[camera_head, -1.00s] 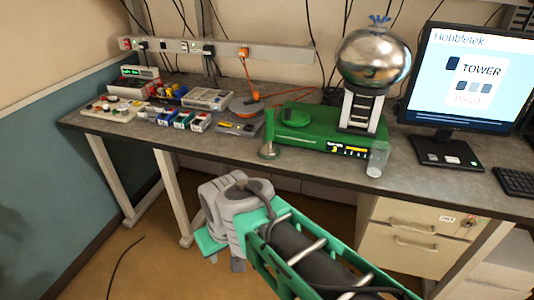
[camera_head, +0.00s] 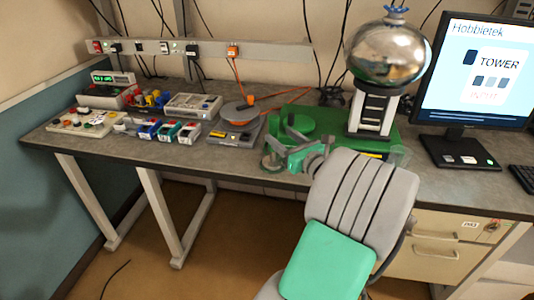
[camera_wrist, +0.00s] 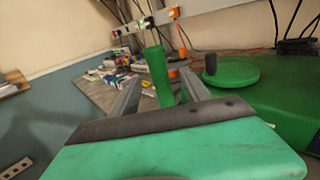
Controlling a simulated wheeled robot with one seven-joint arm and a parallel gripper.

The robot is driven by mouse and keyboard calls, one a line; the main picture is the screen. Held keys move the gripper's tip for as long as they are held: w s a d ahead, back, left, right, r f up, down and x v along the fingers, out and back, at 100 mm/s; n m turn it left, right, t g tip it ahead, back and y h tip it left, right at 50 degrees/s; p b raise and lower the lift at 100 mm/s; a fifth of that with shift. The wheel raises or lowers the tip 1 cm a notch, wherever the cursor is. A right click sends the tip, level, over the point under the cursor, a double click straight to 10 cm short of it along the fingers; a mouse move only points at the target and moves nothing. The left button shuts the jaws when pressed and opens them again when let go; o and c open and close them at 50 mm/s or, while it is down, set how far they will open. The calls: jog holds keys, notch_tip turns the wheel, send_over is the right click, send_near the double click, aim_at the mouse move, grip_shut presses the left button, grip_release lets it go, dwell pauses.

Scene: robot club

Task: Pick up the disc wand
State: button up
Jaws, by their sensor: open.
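The disc wand (camera_wrist: 157,75) is a green upright handle with a round base disc. In the wrist view its handle stands between the two grey fingers of my gripper (camera_wrist: 161,82), with the fingers spread to either side. The jaws are open, and I cannot tell whether either finger touches the handle.
A green machine (camera_head: 307,121) with a round plate and a silver sphere (camera_head: 388,52) on a stand is just behind and right. Boxes and an orange-corded device (camera_head: 238,112) stand left. A monitor (camera_head: 472,80) is right.

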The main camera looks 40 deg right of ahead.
jog(key=shift+w, duration=0.45)
jog(key=w+d, duration=0.1)
jog(key=w, duration=0.5)
jog(key=shift+w, duration=0.4)
grip_shut()
jog(key=shift+r, duration=0.1)
dwell(0.5)
